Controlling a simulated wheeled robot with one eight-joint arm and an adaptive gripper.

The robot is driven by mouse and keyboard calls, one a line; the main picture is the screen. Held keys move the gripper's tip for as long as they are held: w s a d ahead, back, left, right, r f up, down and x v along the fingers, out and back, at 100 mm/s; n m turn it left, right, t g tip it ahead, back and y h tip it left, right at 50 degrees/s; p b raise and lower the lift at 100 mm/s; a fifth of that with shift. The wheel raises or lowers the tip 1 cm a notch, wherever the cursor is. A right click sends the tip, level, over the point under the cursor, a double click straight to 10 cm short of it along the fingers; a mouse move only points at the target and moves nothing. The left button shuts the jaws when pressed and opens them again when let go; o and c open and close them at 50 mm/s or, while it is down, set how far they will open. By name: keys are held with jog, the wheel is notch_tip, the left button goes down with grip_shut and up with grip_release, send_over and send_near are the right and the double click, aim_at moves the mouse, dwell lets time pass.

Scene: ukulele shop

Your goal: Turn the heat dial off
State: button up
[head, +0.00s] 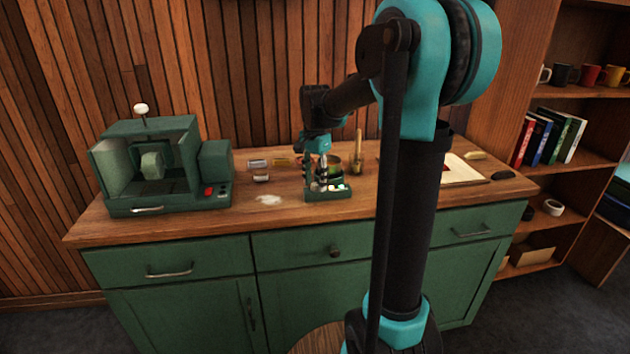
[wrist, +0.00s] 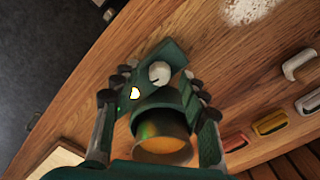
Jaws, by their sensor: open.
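A small green warmer (head: 330,193) stands on the counter under my gripper (head: 322,182). In the wrist view its green top panel (wrist: 172,55) bears a round white dial (wrist: 159,73) with a dark pointer line. A glowing yellow-white light (wrist: 135,93) sits beside the dial. A dark pot (wrist: 165,125) with an amber inside is set in the warmer. My gripper (wrist: 159,82) is open, with its fingers on both sides of the pot and dial. The dial shows between the fingertips; whether either finger touches it I cannot tell.
A larger green machine (head: 155,170) with a red button stands at the left. A pale powder patch (head: 268,199) and several small blocks lie left of the warmer. A brush (head: 357,152) stands behind it. An open book (head: 455,168) lies right.

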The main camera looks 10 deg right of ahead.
jog(key=shift+f, duration=0.15)
jog(key=shift+c, duration=0.5)
grip_shut()
jog(key=shift+n, duration=0.4)
jog(key=n, duration=0.3)
jog(key=shift+n, duration=0.4)
jog(key=n, duration=1)
jog(key=shift+n, duration=2.6)
